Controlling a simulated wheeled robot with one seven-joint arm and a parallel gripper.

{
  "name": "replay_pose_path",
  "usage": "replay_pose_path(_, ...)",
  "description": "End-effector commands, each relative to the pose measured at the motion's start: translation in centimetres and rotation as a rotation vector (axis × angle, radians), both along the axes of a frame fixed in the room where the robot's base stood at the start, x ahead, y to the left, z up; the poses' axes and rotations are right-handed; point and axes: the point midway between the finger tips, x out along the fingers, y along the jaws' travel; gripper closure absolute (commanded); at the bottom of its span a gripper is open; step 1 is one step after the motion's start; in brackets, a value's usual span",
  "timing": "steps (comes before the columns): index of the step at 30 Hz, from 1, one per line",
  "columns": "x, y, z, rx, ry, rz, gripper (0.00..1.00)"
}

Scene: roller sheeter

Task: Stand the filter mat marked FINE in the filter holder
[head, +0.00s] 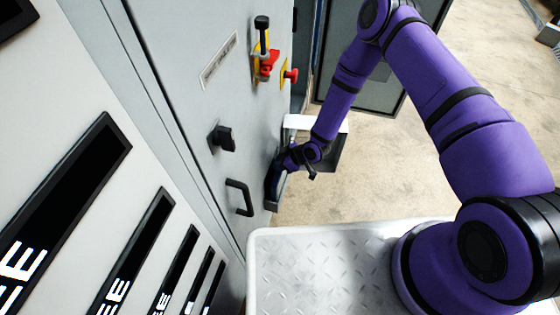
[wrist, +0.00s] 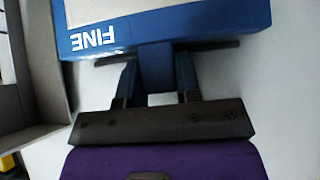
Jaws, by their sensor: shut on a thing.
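The filter mat marked FINE (wrist: 185,22) has a blue frame with white lettering and a pale face. It fills the top of the wrist view, and its far part is cut off. My gripper (wrist: 157,64) is shut on the mat's blue tab, which runs between the two fingers. In the head view my gripper (head: 284,165) is low beside the grey cabinet front, with a dark blue edge of the mat (head: 272,183) just below it. A grey, open, box-like frame (wrist: 48,60) stands left of the mat in the wrist view; I cannot tell whether it is the filter holder.
A white-rimmed open box (head: 300,122) is behind my wrist. The cabinet door (head: 180,90) carries a black knob (head: 222,138), a handle (head: 240,197) and a red and yellow switch (head: 268,62). Open floor (head: 400,170) lies to the right.

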Motion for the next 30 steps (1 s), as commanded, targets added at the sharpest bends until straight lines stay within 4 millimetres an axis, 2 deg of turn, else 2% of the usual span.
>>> replay_pose_path(3, 0.0, 0.0, -0.3, 0.000, 0.000, 0.000, 1.00)
replay_pose_path(4, 0.0, 0.0, -0.3, 0.001, 0.000, 0.000, 0.64)
replay_pose_path(7, 0.0, 0.0, -0.3, 0.000, 0.000, 0.000, 0.41)
replay_pose_path(8, 0.0, 0.0, -0.3, 0.000, 0.000, 0.000, 0.39)
replay_pose_path(16, 0.0, -0.1, -0.2, 0.000, 0.000, 0.000, 0.39)
replay_pose_path(20, -0.2, -0.7, 0.4, 0.000, 0.001, -0.001, 0.39)
replay_pose_path(30, -1.6, -4.6, 4.9, 0.000, 0.000, -0.001, 0.39)
